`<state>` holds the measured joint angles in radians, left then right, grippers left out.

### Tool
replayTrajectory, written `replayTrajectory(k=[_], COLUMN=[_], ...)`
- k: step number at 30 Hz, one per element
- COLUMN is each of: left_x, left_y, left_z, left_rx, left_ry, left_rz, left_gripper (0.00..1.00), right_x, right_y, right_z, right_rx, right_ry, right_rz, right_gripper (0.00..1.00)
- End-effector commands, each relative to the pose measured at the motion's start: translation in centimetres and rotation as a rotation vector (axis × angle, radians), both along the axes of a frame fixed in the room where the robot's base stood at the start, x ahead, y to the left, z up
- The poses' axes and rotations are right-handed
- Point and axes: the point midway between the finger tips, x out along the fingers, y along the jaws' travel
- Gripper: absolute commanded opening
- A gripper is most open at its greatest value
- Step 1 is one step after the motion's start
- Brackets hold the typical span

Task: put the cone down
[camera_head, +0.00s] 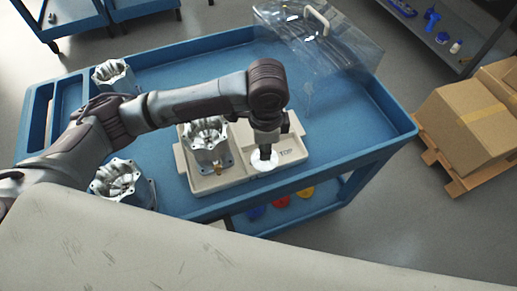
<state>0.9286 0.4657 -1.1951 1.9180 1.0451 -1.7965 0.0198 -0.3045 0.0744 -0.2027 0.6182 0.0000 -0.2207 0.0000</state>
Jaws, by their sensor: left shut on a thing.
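My left gripper (265,152) reaches down over the right part of a beige tray (228,181) on the blue cart. It is shut on the cone (264,165), of which a white round edge shows below the fingers. The fingers hide most of the cone, and I cannot tell whether it touches the tray floor. Beside it, the tray is marked "TOP". A machined metal housing (207,153) stands in the left part of the tray, with a small brass piece at its front corner. My right gripper is not in view.
Another housing (115,75) stands at the back left of the blue cart (388,110), and one (120,182) at the front left. A clear cover (325,45) with a handle is at the back right. Cardboard boxes (465,125) stand on a pallet at right.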

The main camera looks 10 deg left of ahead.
Motion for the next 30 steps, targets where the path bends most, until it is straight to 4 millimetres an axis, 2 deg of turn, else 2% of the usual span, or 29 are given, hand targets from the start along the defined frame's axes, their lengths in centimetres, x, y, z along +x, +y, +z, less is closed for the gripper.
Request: replayTrajectory(k=[3, 8, 11, 19, 29, 30], left_x=[1.8, 2.9, 3.0, 3.0, 3.0, 3.0], left_y=[1.4, 2.1, 2.2, 2.2, 2.2, 2.2], left_z=[-1.3, -2.2, -2.7, -6.1, -6.4, -6.5], left_rx=[0.002, 0.0, 0.001, 0.0, 0.0, 0.0], left_ry=[0.001, 0.0, 0.001, 0.0, 0.0, 0.0], left_rz=[0.004, 0.001, 0.0, 0.0, 0.0, 0.0], left_gripper=[0.0, 0.0, 0.0, 0.0, 0.0, 0.17], right_x=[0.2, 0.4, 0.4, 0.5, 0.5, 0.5], right_y=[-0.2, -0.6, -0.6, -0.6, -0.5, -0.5], right_z=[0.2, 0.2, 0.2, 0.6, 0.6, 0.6], right_rx=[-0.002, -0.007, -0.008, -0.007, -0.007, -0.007], right_ry=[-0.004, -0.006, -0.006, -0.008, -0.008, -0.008], right_rz=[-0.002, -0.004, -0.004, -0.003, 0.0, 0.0], right_gripper=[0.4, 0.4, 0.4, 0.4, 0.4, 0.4])
